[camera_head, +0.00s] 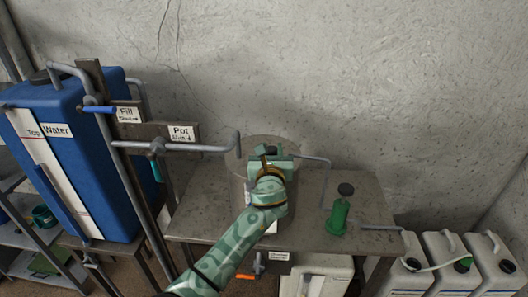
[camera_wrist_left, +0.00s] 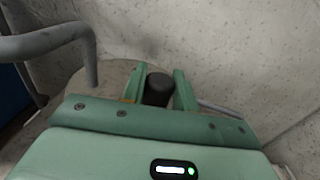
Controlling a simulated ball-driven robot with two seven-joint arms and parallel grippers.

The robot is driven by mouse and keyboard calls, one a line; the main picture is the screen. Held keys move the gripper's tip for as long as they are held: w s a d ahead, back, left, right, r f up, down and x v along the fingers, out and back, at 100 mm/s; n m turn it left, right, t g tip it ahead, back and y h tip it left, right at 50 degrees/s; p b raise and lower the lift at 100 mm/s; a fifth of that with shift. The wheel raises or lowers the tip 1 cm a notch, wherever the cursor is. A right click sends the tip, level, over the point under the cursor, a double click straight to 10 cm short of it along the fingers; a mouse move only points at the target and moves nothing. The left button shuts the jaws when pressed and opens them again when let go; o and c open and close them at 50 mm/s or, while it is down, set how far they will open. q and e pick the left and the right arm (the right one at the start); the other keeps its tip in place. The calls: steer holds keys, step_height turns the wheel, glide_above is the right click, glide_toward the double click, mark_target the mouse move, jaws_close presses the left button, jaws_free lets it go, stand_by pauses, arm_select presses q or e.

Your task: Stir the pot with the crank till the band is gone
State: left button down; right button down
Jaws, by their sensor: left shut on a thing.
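The pot (camera_head: 240,185) is a grey round vessel on the metal bench, below the end of an overhead spout. My left gripper (camera_head: 270,152) is over the pot's top, its arm coming up from below and covering much of the pot's front. In the left wrist view, the left gripper (camera_wrist_left: 160,78) is shut on the black crank knob (camera_wrist_left: 157,90), which sits between its two green fingers. The rest of the crank is hidden under the hand. The pot's top (camera_wrist_left: 100,75) shows behind the fingers. I cannot make out the band. My right gripper is not in view.
A blue water tank (camera_head: 75,155) with valves and a grey spout (camera_head: 200,148) stands left. White jugs (camera_head: 455,265) stand on the floor at right.

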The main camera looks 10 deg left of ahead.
arm_select(q)
steer(key=shift+w+d, duration=0.6)
steer(key=shift+d, duration=0.35)
steer(key=c, duration=1.3)
jaws_free()
steer(key=shift+o, duration=0.9)
steer(key=shift+w, duration=0.1)
steer(key=shift+s, duration=0.35)
steer(key=s+d, duration=0.3)
steer(key=s, duration=1.2)
steer(key=shift+s+p, duration=0.2)
steer(key=shift+p, duration=0.2)
